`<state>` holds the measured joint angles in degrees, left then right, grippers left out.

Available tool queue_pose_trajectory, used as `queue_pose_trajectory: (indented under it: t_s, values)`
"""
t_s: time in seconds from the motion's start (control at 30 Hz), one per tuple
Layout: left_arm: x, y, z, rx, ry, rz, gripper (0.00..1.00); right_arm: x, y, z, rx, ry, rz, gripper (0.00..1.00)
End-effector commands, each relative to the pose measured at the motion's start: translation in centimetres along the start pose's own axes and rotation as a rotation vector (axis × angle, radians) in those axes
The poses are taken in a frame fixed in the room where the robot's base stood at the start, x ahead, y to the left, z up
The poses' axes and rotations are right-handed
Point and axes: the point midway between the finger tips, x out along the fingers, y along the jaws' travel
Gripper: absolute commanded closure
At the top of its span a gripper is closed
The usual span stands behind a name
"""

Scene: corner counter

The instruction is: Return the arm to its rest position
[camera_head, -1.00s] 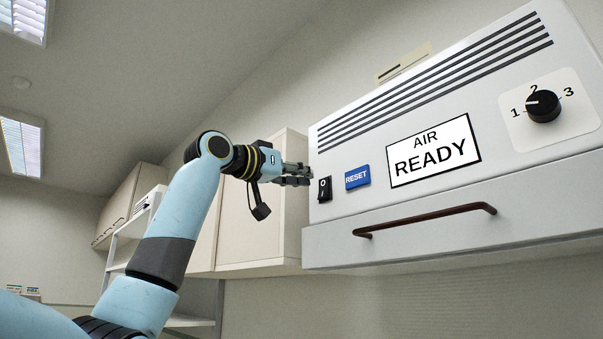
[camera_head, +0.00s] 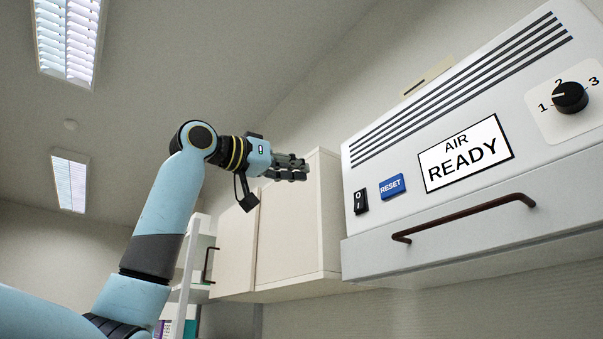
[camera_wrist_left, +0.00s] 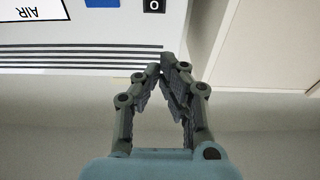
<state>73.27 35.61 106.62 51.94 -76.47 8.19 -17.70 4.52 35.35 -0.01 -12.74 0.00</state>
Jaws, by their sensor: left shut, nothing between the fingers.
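My left gripper (camera_head: 304,168) is raised at the end of my blue arm, left of the white air unit (camera_head: 400,225) in the head view. Its fingers are together and empty, apart from the unit's front. The left wrist view shows the fingertips (camera_wrist_left: 166,68) meeting, with nothing held. The unit carries a black rocker switch (camera_head: 361,201), a blue RESET button (camera_head: 392,187), a display (camera_head: 466,153) reading "AIR READY" and a black dial (camera_head: 570,97) with marks 1, 2, 3. My right gripper is in neither view.
Beige wall cabinets (camera_head: 290,225) stand behind and below my left gripper. A dark handle bar (camera_head: 465,215) sticks out along the unit's lower front. A white shelf (camera_head: 190,260) stands behind my arm. Open air lies above the gripper, below the ceiling.

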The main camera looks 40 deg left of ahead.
Motion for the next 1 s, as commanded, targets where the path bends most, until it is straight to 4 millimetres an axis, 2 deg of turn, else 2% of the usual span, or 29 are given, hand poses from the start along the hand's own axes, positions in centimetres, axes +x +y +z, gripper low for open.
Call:
queue_pose_trajectory:
  t_s: [0.43, 0.5, 0.57, 0.67, 0.77, 0.8, 0.87, 0.9, 0.97, 1.0]
  values:
    - [0.1, 0.0, 0.1, 0.001, -0.001, 0.000, 1.00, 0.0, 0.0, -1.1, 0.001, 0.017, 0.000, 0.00]
    - [0.3, 0.0, 0.8, 0.000, -0.013, -0.002, 1.00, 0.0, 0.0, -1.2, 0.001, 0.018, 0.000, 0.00]
    - [1.0, 0.1, 2.6, -0.001, -0.039, -0.007, 1.00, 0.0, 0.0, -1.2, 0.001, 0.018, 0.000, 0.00]
    - [2.5, 0.3, 8.1, -0.003, -0.120, -0.023, 1.00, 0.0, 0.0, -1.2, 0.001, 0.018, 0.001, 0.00]
    - [3.7, 0.8, 16.0, -0.003, -0.232, -0.044, 1.00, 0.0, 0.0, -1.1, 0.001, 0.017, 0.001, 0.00]
    - [3.8, 1.1, 19.5, -0.003, -0.281, -0.054, 1.00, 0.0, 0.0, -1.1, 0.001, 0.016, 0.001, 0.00]
    - [3.6, 1.6, 24.5, -0.005, -0.353, -0.068, 1.00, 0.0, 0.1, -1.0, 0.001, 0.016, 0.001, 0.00]
    - [3.3, 2.1, 27.9, -0.007, -0.401, -0.077, 1.00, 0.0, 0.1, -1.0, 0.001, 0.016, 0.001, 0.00]
    - [2.3, 2.8, 32.8, -0.010, -0.475, -0.090, 1.00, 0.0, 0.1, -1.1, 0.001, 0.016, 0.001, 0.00]
    - [1.4, 3.3, 36.0, -0.011, -0.524, -0.100, 1.00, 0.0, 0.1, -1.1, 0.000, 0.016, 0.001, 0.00]
